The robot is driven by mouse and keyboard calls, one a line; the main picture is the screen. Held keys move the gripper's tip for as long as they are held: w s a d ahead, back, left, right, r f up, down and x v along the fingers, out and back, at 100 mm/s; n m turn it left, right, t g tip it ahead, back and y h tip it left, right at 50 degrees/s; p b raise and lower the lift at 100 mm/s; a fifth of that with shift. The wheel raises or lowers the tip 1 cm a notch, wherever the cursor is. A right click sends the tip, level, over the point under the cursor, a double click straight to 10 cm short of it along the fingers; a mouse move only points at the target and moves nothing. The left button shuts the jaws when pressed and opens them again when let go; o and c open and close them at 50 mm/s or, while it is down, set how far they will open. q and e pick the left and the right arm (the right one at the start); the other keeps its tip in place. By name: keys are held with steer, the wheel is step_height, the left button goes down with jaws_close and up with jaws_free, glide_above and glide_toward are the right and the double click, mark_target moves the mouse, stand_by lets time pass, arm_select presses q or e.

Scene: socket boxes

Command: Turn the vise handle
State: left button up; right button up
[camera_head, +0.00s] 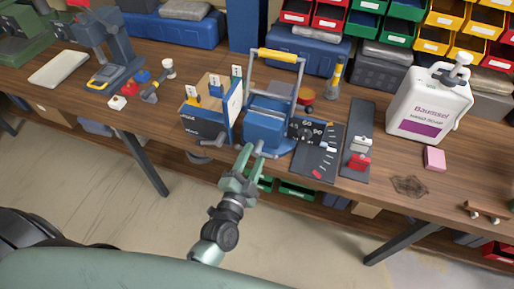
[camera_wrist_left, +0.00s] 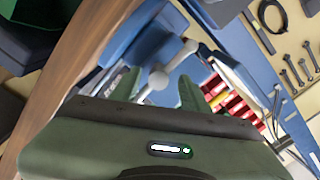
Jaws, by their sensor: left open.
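The blue vise (camera_head: 265,132) stands at the front edge of the wooden workbench, in the middle of the head view. Its handle (camera_wrist_left: 174,60) is a pale metal bar with a rounded knob, seen in the left wrist view in front of the blue body. My left gripper (camera_head: 250,155) is just in front of the vise, over the bench's front edge. Its green fingers are open, and the knob shows between them in the left wrist view (camera_wrist_left: 157,88). I cannot tell whether they touch the handle. My right gripper is not in view.
A box with upright cards (camera_head: 205,125) stands left of the vise. A black dial panel (camera_head: 318,150) and a slider panel (camera_head: 357,140) lie to its right. A white jug (camera_head: 425,105) stands farther right. The floor in front of the bench (camera_head: 110,200) is clear.

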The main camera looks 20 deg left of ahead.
mark_target(258, 148)
arm_select(q)
steer(key=shift+w+d, duration=0.15)
steer(key=shift+w, duration=1.3)
jaws_close()
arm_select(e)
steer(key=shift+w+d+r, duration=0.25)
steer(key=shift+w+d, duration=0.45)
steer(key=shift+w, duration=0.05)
arm_select(q)
steer(key=shift+n+p, duration=0.3)
steer(key=shift+n, duration=0.1)
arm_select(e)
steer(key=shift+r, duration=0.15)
